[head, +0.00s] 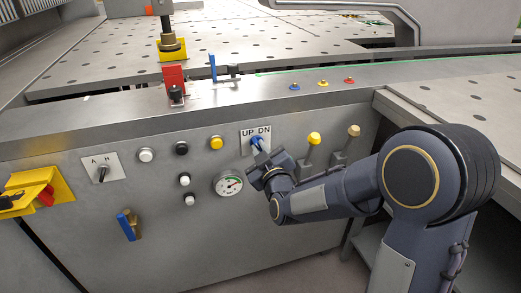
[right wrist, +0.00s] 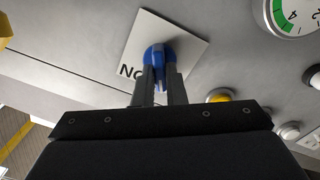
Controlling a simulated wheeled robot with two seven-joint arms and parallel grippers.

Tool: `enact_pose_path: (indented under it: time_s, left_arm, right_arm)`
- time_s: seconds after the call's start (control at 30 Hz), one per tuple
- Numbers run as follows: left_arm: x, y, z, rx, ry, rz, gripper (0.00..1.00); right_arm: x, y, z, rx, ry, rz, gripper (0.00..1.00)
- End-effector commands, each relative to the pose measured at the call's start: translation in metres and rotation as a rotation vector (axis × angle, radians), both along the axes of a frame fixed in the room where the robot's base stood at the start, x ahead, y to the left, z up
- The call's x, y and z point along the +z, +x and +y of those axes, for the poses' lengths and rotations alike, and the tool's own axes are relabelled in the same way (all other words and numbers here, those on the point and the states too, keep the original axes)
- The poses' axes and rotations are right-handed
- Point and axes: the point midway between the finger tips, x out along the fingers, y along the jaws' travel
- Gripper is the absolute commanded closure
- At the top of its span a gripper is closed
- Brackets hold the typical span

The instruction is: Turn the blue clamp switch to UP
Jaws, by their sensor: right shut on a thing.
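The blue clamp switch (head: 257,143) sits on a white plate (head: 247,134) marked UP on the left and DN on the right, on the machine's front panel. In the right wrist view the blue knob (right wrist: 158,55) shows between the fingers, with part of the DN lettering beside it. My right gripper (head: 262,154) is at the switch, its fingers closed on the knob from both sides; the right wrist view shows the fingers (right wrist: 160,85) too. The exact pointing of the knob is partly hidden by the fingers. My left gripper is not in view.
A pressure gauge (head: 228,184) and a yellow button (head: 216,142) are left of and below the switch.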

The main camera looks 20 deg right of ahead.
Motion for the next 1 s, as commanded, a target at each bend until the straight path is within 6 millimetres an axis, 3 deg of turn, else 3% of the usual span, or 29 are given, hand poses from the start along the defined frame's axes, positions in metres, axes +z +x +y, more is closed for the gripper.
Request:
enact_pose_path:
  time_s: [0.23,0.27,0.4,0.77,1.0]
  left_arm:
    - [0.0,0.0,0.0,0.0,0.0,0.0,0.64]
    - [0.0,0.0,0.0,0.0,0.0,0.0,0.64]
    - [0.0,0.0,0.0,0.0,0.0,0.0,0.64]
    - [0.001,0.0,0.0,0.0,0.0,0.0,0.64]
    - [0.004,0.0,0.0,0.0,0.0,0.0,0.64]
  right_arm:
    - [0.0,0.0,0.0,0.001,-0.003,0.001,1.0]
    - [0.0,0.0,0.0,0.001,-0.003,0.001,0.86]
    - [0.0,0.0,0.0,0.001,-0.002,0.001,0.68]
    - [0.0,-0.005,0.0,0.001,0.0,0.001,0.67]
    - [0.001,-0.044,0.0,0.002,0.001,0.0,0.67]
